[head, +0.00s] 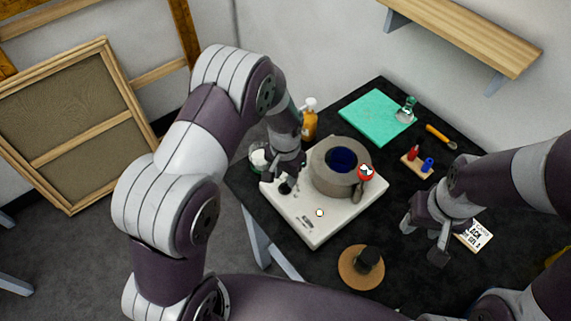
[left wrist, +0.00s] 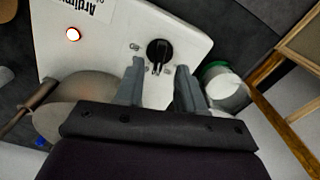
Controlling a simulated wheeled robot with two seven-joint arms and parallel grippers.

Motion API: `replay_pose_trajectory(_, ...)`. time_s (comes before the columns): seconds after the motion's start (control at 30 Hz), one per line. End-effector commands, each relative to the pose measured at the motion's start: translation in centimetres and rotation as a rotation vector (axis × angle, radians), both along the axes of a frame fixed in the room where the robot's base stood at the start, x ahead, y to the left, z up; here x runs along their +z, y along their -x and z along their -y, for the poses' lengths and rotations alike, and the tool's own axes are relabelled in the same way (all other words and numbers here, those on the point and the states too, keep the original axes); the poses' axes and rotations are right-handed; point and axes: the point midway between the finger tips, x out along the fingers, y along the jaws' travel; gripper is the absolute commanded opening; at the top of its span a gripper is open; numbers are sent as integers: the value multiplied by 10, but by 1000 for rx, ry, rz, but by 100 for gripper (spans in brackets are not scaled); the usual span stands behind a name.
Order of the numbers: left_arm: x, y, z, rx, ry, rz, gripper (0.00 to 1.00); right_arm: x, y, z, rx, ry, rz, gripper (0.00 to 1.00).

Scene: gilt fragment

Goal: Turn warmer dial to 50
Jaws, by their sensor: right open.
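The warmer (head: 318,225) is a white box with a round grey pot on top, dark blue inside. Its black dial (left wrist: 158,50) shows near the box edge in the left wrist view, with small marks around it; the setting is too small to read. My left gripper (left wrist: 160,67) is open, its two fingers apart, with the dial between and just beyond the tips. In the head view my left gripper (head: 287,182) is over the warmer's left corner and mostly hides the dial. My right gripper (head: 425,232) is open and empty above the table, right of the warmer.
A small lit lamp (head: 319,212) is on the warmer. A red-and-white round thing (head: 366,172) stands by the pot. A white-filled jar (head: 259,157), an amber bottle (head: 309,122), a green mat (head: 378,117) and a brown disc (head: 350,275) with a black thing are around it.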

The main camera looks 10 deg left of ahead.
Motion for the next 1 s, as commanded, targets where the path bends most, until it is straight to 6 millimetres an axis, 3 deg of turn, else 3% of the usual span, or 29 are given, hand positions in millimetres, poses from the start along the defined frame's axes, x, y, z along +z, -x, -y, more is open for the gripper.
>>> replay_pose_trajectory(0.2, 57, -2, 0, 0, 1, 7, 38, -17, 0, 0, 0, 0, 0, 43)
replay_pose_trajectory(0.4, 91, -2, 0, 0, 1, 5, 38, -21, 0, 0, 0, 0, 0, 43)
replay_pose_trajectory(1.0, 97, -4, 1, 19, 3, 15, 38, -21, 0, 0, 0, 0, 0, 43)
